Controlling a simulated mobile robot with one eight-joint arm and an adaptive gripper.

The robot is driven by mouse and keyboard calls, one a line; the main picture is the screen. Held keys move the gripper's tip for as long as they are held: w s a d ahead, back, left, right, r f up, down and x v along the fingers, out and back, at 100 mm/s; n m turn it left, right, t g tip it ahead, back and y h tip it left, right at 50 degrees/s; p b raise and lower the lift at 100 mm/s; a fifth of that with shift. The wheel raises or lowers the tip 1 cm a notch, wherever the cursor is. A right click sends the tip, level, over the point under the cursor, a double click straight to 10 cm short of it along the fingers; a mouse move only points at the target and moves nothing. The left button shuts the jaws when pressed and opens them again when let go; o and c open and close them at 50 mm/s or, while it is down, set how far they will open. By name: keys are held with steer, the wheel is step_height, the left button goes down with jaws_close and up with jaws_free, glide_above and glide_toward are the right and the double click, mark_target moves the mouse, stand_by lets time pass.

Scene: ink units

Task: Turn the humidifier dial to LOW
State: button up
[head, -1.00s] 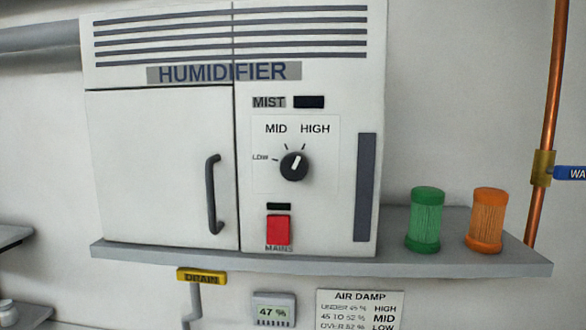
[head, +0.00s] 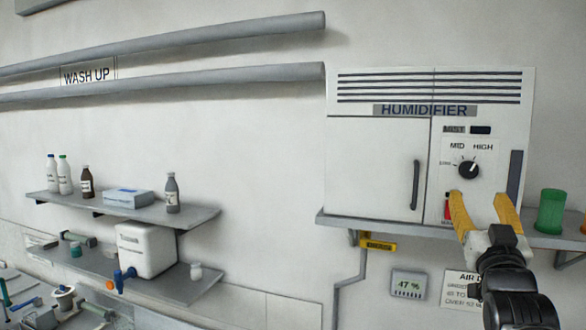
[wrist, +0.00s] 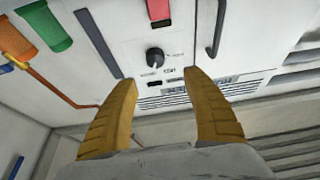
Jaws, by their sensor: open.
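The humidifier (head: 375,165) is a white cabinet on a shelf at the right of the head view. Its black dial (head: 469,170) has a white pointer directed up and to the right, toward the HIGH side. LOW is marked left of the dial, MID and HIGH above. The dial also shows in the wrist view (wrist: 155,57), beyond my fingers. My gripper (head: 486,196) has yellow fingers spread apart, with nothing between them. In the head view the fingertips appear just below the dial, apart from it. The red mains switch (head: 449,210) is partly hidden by the left finger.
A green canister (head: 551,211) stands right of the humidifier on its shelf (head: 340,221). A black door handle (head: 416,185) sticks out left of the dial. A display (head: 408,284) reads 47 %. Bottles and a white tank (head: 146,248) stand on shelves at left.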

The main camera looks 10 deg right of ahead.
mark_target(470, 174)
steer(key=w+d, duration=0.2)
steer(key=w+d+r+p, duration=0.1)
steer(key=w+d, duration=0.1)
steer(key=shift+w+d+r, duration=0.2)
steer(key=shift+d, duration=0.05)
steer(key=p+x, duration=0.1)
steer(key=x, duration=0.4)
steer(key=shift+w+a+r, duration=0.15)
steer(key=shift+w, duration=0.25)
steer(key=shift+a, duration=0.15)
steer(key=shift+c, duration=0.8)
steer(key=c, duration=1.1)
